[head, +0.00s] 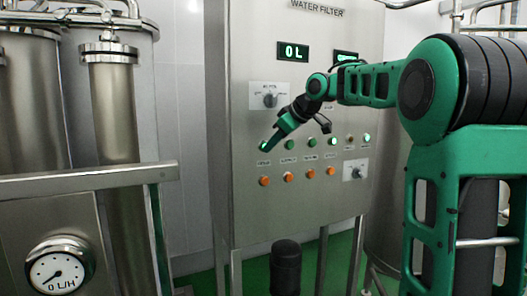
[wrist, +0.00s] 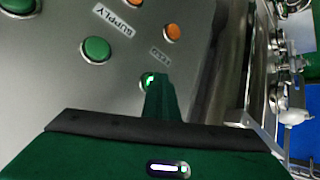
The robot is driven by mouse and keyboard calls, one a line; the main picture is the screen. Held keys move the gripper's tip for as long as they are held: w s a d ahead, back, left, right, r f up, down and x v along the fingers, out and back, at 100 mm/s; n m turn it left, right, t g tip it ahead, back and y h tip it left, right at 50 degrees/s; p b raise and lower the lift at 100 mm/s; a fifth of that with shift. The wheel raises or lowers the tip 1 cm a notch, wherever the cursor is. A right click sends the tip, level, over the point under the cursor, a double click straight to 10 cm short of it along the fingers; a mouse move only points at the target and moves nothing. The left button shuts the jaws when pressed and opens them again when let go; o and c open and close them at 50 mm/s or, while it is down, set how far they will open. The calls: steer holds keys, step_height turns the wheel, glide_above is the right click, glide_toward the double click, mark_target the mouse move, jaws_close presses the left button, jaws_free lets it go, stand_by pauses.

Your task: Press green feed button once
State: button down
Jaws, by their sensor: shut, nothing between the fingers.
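The leftmost green button (head: 263,147) is in the upper button row of the steel control panel, above a small label too blurred to read surely. My gripper (head: 270,142) is shut and empty, pointing down-left with its tip at this button. In the wrist view the closed fingers (wrist: 161,92) cover most of the button (wrist: 149,79), whose visible edge shows a bright green and white spot. A small label that seems to read FEED (wrist: 160,56) is beside it. I cannot tell whether the tip touches or presses the button.
Other green buttons (head: 289,144) continue to the right, with orange buttons (head: 290,177) below. Rotary switches (head: 269,95) sit above and at lower right. The display (head: 293,51) reads 0 L. A round gauge (head: 59,268) and steel pipework stand at left.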

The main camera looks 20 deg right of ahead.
steer(key=shift+s, duration=0.85)
steer(key=s, duration=0.5)
steer(key=shift+f, duration=0.1)
stand_by(0.8)
steer(key=s+f+m+g+h, duration=0.1)
steer(key=s+f+m+g, duration=0.2)
steer(key=s+f, duration=0.6)
steer(key=s+d+f+m+g+h, duration=0.1)
steer(key=s+f+m+g, duration=0.2)
steer(key=s+f+m, duration=0.3)
steer(key=s+d+f+m+g, duration=0.1)
steer(key=s+f+m+g, duration=0.2)
steer(key=s+f, duration=1.1)
steer(key=s+m, duration=0.2)
steer(key=s, duration=0.7)
steer(key=shift+d+h, duration=0.25)
steer(key=shift+h, duration=0.15)
